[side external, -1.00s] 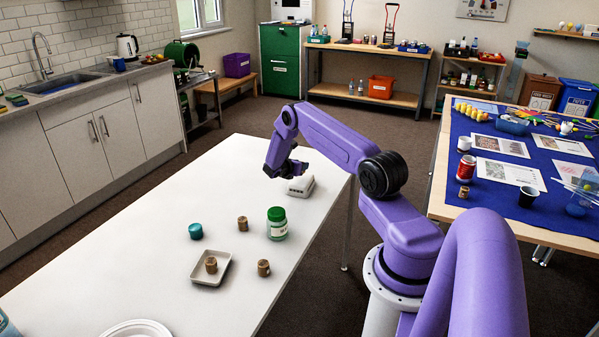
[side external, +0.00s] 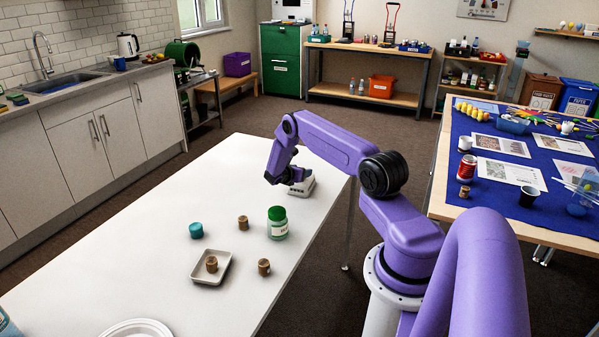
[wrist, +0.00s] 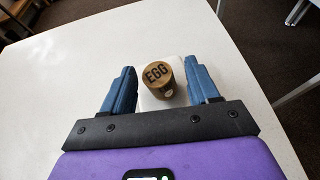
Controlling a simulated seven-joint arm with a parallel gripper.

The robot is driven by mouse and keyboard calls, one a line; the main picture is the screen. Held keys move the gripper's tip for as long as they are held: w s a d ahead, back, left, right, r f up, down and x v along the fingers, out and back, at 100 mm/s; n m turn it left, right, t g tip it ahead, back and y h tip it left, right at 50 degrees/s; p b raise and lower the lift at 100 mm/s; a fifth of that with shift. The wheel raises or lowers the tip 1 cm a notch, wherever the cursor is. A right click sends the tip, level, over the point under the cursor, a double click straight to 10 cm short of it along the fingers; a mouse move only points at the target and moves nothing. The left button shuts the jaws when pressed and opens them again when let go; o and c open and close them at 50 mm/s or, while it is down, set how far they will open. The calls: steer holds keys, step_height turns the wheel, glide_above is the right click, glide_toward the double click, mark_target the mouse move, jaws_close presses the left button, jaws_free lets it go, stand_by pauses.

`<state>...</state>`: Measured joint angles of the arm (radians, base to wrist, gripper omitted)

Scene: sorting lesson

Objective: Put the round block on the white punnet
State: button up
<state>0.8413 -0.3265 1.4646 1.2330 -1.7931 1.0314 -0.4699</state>
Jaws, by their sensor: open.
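A round brown block (wrist: 158,80) marked "EGG" is upright between my fingers in the wrist view. It appears to stand on the white punnet (wrist: 150,102), partly hidden beneath it. In the side view the white punnet (side external: 307,186) is near the table's far right edge, and my arm hides the block there. My gripper (wrist: 162,82) is open around the block, with a gap on each side; in the side view its end (side external: 285,177) is low at the punnet.
A white plate (side external: 135,331) is at the front. The table's left half is clear.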

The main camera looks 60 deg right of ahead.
steer(key=shift+r, duration=0.15)
steer(key=shift+a+r, duration=0.1)
steer(key=shift+a, duration=0.15)
steer(key=w+a+r+m+y, duration=0.1)
steer(key=a+r, duration=0.4)
steer(key=a, duration=0.3)
steer(key=w+a+r+m+t, duration=0.1)
steer(key=a+r, duration=0.3)
steer(key=a, duration=0.5)
steer(key=w+a+r+y, duration=0.1)
steer(key=a+r, duration=0.4)
steer(key=a, duration=0.3)
steer(key=s+a+r+m+t+y, duration=0.1)
steer(key=s+a+r, duration=0.1)
steer(key=a, duration=0.4)
steer(key=s+a+r+m+y, duration=0.1)
steer(key=s+a+r+y, duration=0.15)
steer(key=a, duration=0.45)
steer(key=s+a+r+y, duration=0.2)
steer(key=s+a, duration=0.3)
steer(key=s, duration=0.4)
steer(key=s+a+r+y, duration=0.2)
steer(key=s+a, duration=0.4)
steer(key=s, duration=0.3)
steer(key=s+a+r+y, duration=0.2)
steer(key=s+a+y, duration=0.2)
steer(key=s, duration=0.5)
steer(key=shift+s+a+r+m+g, duration=0.15)
steer(key=shift+a+r+m+g, duration=0.2)
steer(key=shift+a, duration=0.3)
